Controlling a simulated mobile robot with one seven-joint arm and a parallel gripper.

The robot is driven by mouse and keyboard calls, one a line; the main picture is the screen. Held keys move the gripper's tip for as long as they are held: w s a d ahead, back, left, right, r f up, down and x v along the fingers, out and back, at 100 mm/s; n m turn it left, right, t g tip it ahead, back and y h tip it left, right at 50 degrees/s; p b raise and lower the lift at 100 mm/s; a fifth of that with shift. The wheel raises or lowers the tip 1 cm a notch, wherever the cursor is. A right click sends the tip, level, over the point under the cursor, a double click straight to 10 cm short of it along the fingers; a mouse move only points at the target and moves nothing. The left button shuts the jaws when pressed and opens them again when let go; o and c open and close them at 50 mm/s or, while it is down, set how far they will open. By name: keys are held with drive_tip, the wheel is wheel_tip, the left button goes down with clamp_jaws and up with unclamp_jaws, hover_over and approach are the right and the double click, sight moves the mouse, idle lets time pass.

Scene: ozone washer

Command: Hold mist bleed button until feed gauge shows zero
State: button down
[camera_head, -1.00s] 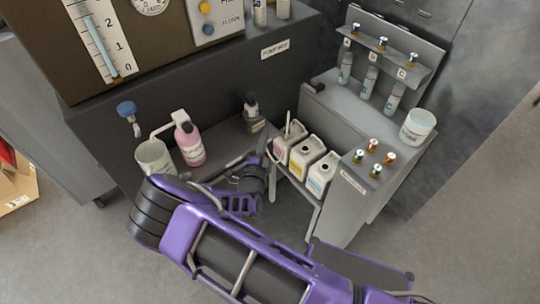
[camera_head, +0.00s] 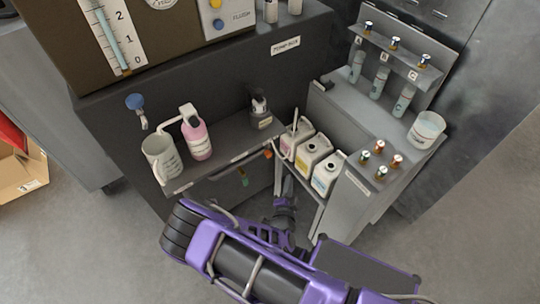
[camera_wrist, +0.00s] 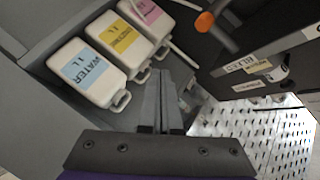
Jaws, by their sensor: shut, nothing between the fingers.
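A round white gauge (camera_head: 160,3) is cut off by the top edge of the head view, so its needle cannot be read. I cannot identify the mist bleed button with certainty. An orange knob (camera_wrist: 205,21) stands out near labelled grey panels (camera_wrist: 262,66) in the wrist view, with lettering too small to read surely; an orange part (camera_head: 268,154) also shows under the shelf front in the head view. My gripper (camera_wrist: 165,78) is shut and empty, below and left of the orange knob in the wrist view. Its fingertips are hard to make out in the head view.
White jugs (camera_head: 313,154) stand right of my arm; the water jug (camera_wrist: 88,72) is close to my fingers in the wrist view. A shelf (camera_head: 228,138) holds a pink bottle (camera_head: 197,138). Yellow (camera_head: 215,3) and blue (camera_head: 219,22) buttons sit above. Perforated metal (camera_wrist: 250,135) lies lower right.

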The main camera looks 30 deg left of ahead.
sight(268, 154)
drive_tip(key=w+a+b, duration=0.3)
drive_tip(key=w+a, duration=0.1)
drive_tip(key=a, duration=0.3)
drive_tip(key=shift+a+b, duration=0.35)
drive_tip(key=shift+a, duration=0.1)
idle(1.8)
drive_tip(key=shift+w+a, duration=0.2)
drive_tip(key=shift+a, duration=0.05)
drive_tip(key=shift+w+a+b, duration=0.25)
drive_tip(key=shift+a+b, duration=0.25)
idle(2.3)
drive_tip(key=shift+d, duration=0.1)
idle(0.4)
drive_tip(key=shift+s+d+p, duration=0.45)
drive_tip(key=shift+d+p, duration=0.05)
drive_tip(key=shift+d, duration=0.3)
